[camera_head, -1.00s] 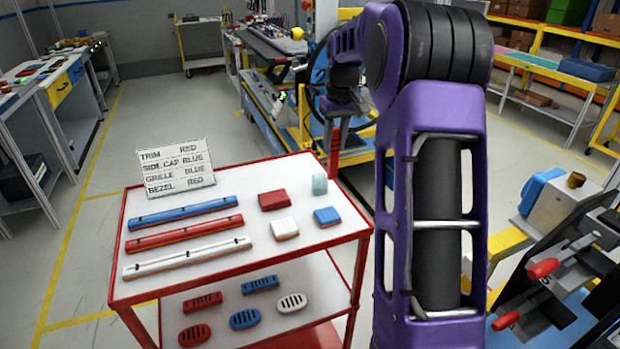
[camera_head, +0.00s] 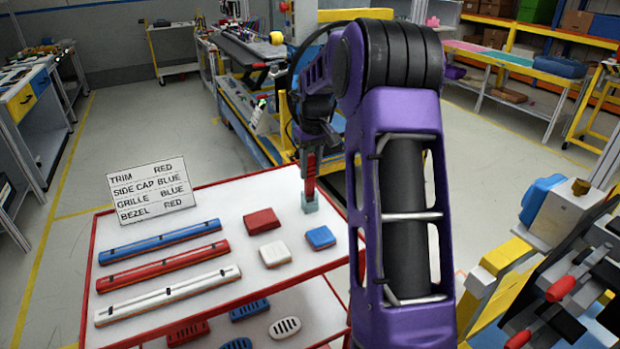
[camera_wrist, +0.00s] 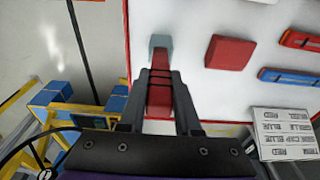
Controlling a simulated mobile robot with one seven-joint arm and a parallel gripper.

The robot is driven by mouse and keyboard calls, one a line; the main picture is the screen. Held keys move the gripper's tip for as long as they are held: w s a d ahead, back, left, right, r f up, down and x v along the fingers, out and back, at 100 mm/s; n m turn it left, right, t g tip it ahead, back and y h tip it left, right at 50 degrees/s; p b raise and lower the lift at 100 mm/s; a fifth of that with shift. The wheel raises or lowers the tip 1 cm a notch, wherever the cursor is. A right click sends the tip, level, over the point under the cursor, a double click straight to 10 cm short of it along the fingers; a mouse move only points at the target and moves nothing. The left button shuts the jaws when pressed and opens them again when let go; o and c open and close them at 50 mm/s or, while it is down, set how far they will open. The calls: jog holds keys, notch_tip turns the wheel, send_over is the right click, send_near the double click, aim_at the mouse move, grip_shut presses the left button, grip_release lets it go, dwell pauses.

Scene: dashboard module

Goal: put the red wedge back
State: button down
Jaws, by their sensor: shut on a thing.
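The red wedge (camera_wrist: 160,97) is a long red piece held between the two dark fingers of my gripper (camera_wrist: 161,78) in the wrist view. In the head view the red wedge (camera_head: 310,178) hangs upright below my gripper (camera_head: 312,150), near the table's far right corner. Its lower end meets a pale teal block (camera_head: 310,204) on the white tabletop. The teal block (camera_wrist: 158,42) also shows just beyond the wedge in the wrist view. I cannot tell whether the wedge is inside the block, touching it or just above it.
The red-edged table (camera_head: 205,207) holds red, white and blue caps and long trim strips. A sign (camera_head: 152,191) stands at its back left. Grilles and bezels lie on the lower shelf. A fixture with red handles (camera_head: 561,289) is at the right.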

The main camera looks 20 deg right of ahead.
jog(key=shift+f, duration=1.2)
jog(key=shift+f, duration=0.1)
jog(key=c, duration=0.6)
grip_release()
notch_tip(320, 180, up, 12)
jog(key=s, duration=0.1)
jog(key=shift+s+p, duration=0.2)
jog(key=shift+p, duration=0.25)
